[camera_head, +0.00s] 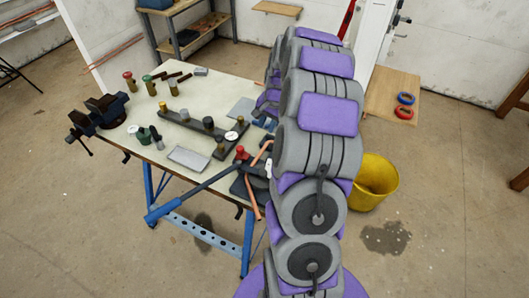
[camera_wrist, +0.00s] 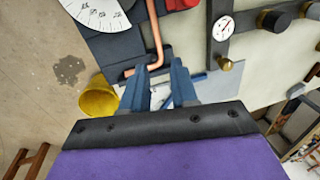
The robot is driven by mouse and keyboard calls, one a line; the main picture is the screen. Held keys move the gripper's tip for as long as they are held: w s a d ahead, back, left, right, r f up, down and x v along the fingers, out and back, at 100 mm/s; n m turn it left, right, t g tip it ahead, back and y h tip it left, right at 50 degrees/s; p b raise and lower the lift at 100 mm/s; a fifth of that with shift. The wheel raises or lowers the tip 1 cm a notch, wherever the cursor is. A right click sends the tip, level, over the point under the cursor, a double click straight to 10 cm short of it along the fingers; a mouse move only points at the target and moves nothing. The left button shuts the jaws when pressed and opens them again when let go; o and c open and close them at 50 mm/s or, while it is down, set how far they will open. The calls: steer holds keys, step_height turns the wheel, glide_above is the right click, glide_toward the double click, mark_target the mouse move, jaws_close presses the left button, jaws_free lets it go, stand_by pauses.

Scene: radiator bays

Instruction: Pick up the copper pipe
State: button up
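The copper pipe (camera_wrist: 156,38) is bent and shows in the wrist view at the top middle, with its short end turned left over a dark part of a tool. In the head view the copper pipe (camera_head: 252,197) is at the table's right front edge, partly hidden by the tool and my arm. My gripper (camera_wrist: 160,65) has two blue fingers set apart, with the pipe's bend close to and partly between the tips. I cannot tell whether they touch it. In the head view my arm hides most of the gripper.
The pipe lies by a blue-handled bending tool (camera_head: 190,193) with a white scale (camera_wrist: 97,12). A gauge manifold (camera_head: 203,130), grey tray (camera_head: 189,157) and vise (camera_head: 101,113) are on the worktable (camera_head: 150,100). A yellow bucket (camera_head: 374,182) stands on the floor at right.

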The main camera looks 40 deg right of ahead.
steer(key=b, duration=0.2)
glide_above(262, 149)
steer(key=s+d, duration=0.1)
step_height(262, 149, down, 8)
steer(key=f, duration=0.1)
steer(key=shift+s+a+f, duration=0.1)
steer(key=shift+a+f, duration=0.25)
steer(key=shift+f, duration=0.1)
steer(key=f, duration=0.2)
steer(key=f+b, duration=0.1)
steer(key=shift+w+a+f, duration=0.2)
steer(key=shift+w+a, duration=0.05)
steer(key=shift+a, duration=0.05)
steer(key=shift+f, duration=0.3)
steer(key=shift+d, duration=0.45)
steer(key=shift+c, duration=1.1)
steer(key=shift+a, duration=0.35)
jaws_close()
